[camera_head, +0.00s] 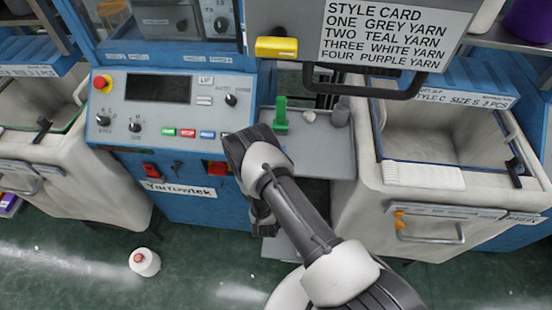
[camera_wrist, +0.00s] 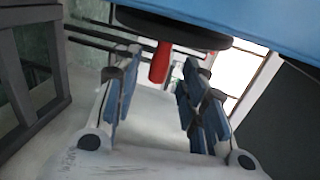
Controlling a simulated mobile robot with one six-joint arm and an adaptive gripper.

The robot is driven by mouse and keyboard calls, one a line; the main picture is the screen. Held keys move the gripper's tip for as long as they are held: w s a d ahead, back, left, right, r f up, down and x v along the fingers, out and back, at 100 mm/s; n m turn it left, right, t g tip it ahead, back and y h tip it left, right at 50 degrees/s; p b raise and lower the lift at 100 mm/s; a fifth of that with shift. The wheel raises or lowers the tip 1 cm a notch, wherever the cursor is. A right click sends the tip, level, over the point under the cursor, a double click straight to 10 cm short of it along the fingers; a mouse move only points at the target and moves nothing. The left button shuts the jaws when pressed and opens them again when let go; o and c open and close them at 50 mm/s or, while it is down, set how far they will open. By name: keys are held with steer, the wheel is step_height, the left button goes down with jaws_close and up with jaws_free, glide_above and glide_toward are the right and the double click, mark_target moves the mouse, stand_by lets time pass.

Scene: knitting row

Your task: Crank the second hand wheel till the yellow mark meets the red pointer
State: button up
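In the wrist view a dark round wheel (camera_wrist: 175,28) sits under a blue machine edge, with a red handle (camera_wrist: 160,62) hanging from it. My gripper (camera_wrist: 160,62) is open, its fingers spread left and right with the red handle showing between them near the tips. I cannot tell whether either finger touches the handle. In the head view my arm covers the gripper and the wheel. I cannot make out a yellow mark or a red pointer in either view, nor tell which hand wheel this is.
The blue machine front (camera_head: 180,203) stands behind my arm, with a control panel (camera_head: 170,105) above. A grey shelf (camera_head: 325,150) holds a green item (camera_head: 281,115). A fabric bin (camera_head: 400,200) stands right. A white cone (camera_head: 144,262) is on the green floor.

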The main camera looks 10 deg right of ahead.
steer(key=v, duration=0.7)
stand_by(0.4)
